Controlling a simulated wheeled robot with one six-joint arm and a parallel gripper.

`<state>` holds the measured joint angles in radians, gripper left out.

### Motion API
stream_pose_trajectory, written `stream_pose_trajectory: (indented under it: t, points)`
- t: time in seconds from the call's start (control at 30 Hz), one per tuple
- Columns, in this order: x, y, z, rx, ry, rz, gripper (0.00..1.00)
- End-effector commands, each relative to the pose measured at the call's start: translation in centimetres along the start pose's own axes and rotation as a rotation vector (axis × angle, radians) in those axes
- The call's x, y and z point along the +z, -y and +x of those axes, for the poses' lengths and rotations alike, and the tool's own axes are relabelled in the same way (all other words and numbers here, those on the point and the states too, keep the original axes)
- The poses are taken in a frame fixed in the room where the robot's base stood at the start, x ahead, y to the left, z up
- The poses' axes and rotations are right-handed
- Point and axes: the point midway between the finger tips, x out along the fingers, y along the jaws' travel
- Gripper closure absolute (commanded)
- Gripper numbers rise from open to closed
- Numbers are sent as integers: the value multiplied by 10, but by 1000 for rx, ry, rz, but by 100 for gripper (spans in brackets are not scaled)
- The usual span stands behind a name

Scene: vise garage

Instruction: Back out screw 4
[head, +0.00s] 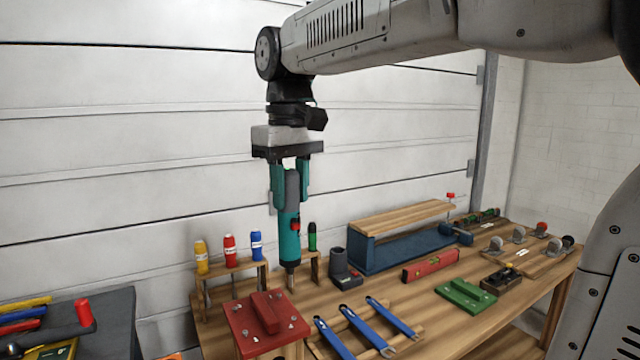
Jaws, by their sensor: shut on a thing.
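My gripper (290,198) is shut on a teal and grey power screwdriver (289,238) with a red button. The screwdriver hangs upright with its bit pointing down. In the head view the bit end shows just behind the back right edge of a red plate (246,328). I cannot tell its exact height or whether it touches anything. The red plate has a raised red block in its middle and several small screws around it. No screw numbers are readable, so I cannot tell which is screw 4.
A wooden rack (236,270) holds yellow, red, blue and green handled tools behind the plate. Blue wrenches (367,330) lie on wooden strips to the right. A dark holder (341,268), a blue vise (415,250), a red level (430,266) and a green plate (465,296) stand farther right.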

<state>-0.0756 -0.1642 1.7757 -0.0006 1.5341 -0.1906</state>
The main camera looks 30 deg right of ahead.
Motion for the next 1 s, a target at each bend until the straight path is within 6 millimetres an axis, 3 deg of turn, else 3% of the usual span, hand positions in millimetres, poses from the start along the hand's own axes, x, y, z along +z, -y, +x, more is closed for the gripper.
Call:
stream_pose_trajectory:
  t: [0.53, 1.0]
  points:
    - [0, 0, 45, 0, 1, 1, 89]
    - [0, -2, 52, 0, -1, 2, 89]
